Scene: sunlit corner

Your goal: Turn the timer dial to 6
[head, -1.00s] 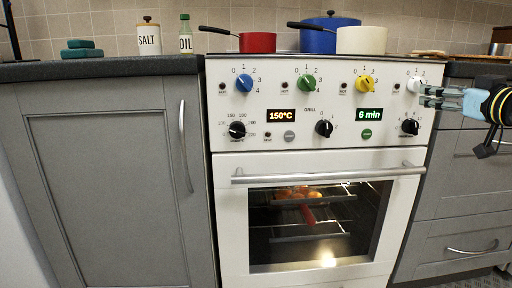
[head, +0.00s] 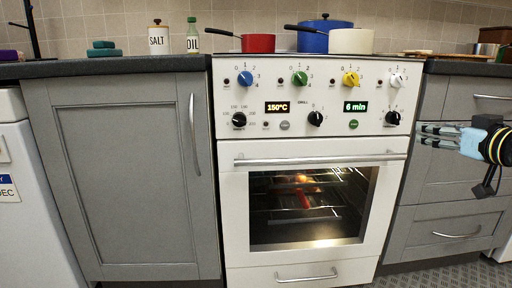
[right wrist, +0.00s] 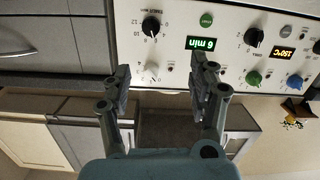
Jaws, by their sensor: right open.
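The timer dial (head: 392,118) is the black knob at the lower right of the white oven panel. It also shows at the top of the right wrist view (right wrist: 151,26), upside down, with numbers around it. I cannot read its pointer clearly. The green display (head: 355,106) reads "6 min", and the right wrist view shows the same reading (right wrist: 201,44). My right gripper (head: 420,134) is in front of the drawers, right of and slightly below the dial in the head view. In the wrist view its fingers (right wrist: 163,76) are spread and empty, apart from the dial. My left gripper is out of view.
The white oven knob (head: 397,80) sits above the timer dial. Another black knob (head: 315,118) and a 150°C display (head: 277,107) are to the left. The oven door handle (head: 320,159) runs below. Pots, including a cream one (head: 351,41), stand on the hob.

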